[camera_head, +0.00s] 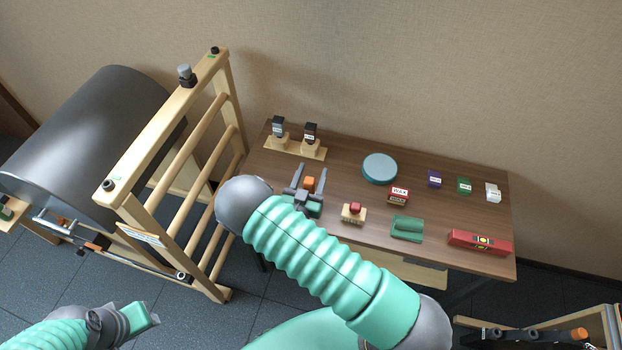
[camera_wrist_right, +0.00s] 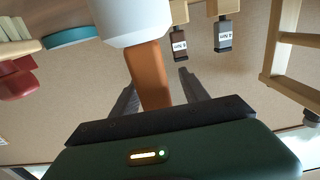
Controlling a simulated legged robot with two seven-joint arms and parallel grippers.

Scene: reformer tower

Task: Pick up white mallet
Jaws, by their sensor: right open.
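The white mallet shows in the right wrist view with its white head (camera_wrist_right: 130,20) at the top and its orange-brown handle (camera_wrist_right: 146,72) running down toward my gripper. My right gripper (camera_wrist_right: 158,88) is open, with one dark finger on each side of the handle. I cannot tell whether either finger touches it. In the head view my right gripper (camera_head: 311,174) is over the left part of the table, with the orange handle (camera_head: 309,184) between its fingers. The white head is not visible there. My left gripper (camera_head: 138,317) is low at the left, away from the table; its jaws are unclear.
The wooden table (camera_head: 345,168) holds a blue-grey disc (camera_head: 380,168), a red-topped stamp-like block (camera_head: 354,213), a green case (camera_head: 407,228), a red level (camera_head: 480,242) and several small boxes. Two labelled tools stand on wooden holders (camera_head: 314,152) behind my right gripper. A wooden ladder frame (camera_head: 178,160) stands left.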

